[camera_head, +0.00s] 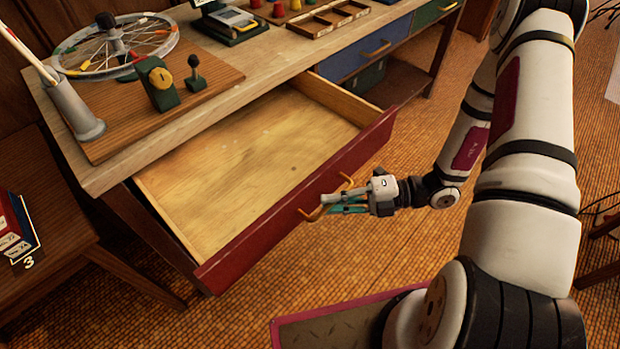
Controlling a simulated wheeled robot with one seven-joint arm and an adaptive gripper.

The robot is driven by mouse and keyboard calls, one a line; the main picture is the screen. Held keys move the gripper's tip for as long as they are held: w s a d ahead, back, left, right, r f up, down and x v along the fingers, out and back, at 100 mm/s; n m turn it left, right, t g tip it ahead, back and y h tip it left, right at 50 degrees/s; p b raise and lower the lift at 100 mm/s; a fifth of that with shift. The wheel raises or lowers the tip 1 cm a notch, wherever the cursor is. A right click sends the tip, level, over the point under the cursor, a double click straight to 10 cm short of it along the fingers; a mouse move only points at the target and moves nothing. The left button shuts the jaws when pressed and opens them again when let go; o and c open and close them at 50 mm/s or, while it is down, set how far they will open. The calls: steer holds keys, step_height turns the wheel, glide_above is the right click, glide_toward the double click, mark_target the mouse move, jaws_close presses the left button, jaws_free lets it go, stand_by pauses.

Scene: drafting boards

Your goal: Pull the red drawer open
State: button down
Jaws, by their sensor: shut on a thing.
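The red drawer (250,236) under the wooden table is pulled well out. Its bare wooden inside shows and looks empty. Its orange handle (309,215) is on the red front, facing my arm. My gripper (335,203) is at the handle, with its teal fingers shut on it. The fingers hide part of the handle.
The table top (250,72) holds a spoked wheel (118,45) on a wooden board and a tray (328,17). A blue drawer (365,52) and a green drawer (436,12) are shut at the right. A side table (45,240) stands at the left.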

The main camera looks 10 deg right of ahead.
steer(key=shift+s+d, duration=0.5)
steer(key=shift+s, duration=0.2)
steer(key=shift+s+d, duration=0.5)
steer(key=shift+s, duration=0.2)
steer(key=c, duration=1.7)
jaws_free()
steer(key=v, duration=1.2)
steer(key=shift+r, duration=0.1)
